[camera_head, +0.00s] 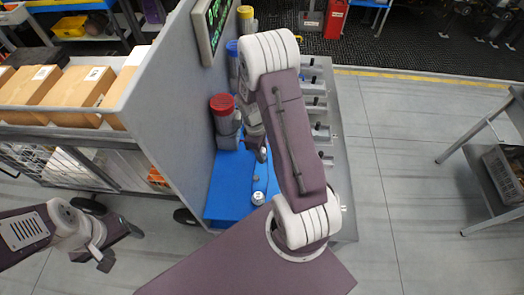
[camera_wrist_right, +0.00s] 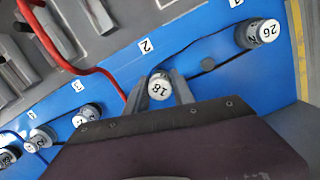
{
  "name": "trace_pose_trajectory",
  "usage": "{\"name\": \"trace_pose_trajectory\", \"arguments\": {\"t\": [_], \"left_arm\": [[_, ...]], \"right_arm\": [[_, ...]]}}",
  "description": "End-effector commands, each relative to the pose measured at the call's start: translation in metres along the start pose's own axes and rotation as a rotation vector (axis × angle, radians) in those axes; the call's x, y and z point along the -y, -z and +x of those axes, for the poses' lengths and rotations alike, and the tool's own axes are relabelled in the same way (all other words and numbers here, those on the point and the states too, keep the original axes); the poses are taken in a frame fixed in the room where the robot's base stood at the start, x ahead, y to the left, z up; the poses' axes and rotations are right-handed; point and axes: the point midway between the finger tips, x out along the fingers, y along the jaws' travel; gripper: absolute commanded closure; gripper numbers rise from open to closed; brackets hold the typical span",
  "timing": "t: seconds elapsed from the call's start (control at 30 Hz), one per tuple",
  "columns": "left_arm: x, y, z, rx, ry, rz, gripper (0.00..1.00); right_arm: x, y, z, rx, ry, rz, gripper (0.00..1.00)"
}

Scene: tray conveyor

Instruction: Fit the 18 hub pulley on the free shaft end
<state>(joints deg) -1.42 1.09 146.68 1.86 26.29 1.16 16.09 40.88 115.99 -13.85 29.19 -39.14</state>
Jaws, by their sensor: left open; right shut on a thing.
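The white hub pulley marked 18 (camera_wrist_right: 159,87) is between the fingers of my right gripper (camera_wrist_right: 160,92) in the right wrist view, with its numbered face toward the camera. My right gripper is shut on it, over the blue panel (camera_wrist_right: 215,35). In the head view the arm largely hides this gripper and the pulley. A short dark stub (camera_wrist_right: 207,64) shows on the blue panel to the right of the pulley; I cannot tell whether it is the free shaft end. My left gripper (camera_head: 120,247) is open and empty, left of the grey partition, away from the panel.
A pulley marked 26 (camera_wrist_right: 262,32) sits on the panel at right; several other hubs, one here (camera_wrist_right: 85,115), sit at left. A red cable (camera_wrist_right: 62,62) crosses the upper left. In the head view a red-topped container (camera_head: 223,112) stands beside the partition (camera_head: 160,85).

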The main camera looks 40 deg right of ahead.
Motion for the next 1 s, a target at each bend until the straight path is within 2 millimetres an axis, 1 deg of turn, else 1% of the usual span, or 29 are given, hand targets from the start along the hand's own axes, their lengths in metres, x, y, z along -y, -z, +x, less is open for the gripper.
{"name": "trace_pose_trajectory", "arguments": {"t": [1.0], "left_arm": [[0.0,-0.002,0.018,0.0,0.0,0.0,0.34]], "right_arm": [[0.0,0.004,0.026,0.0,0.0,0.0,1.0]]}}
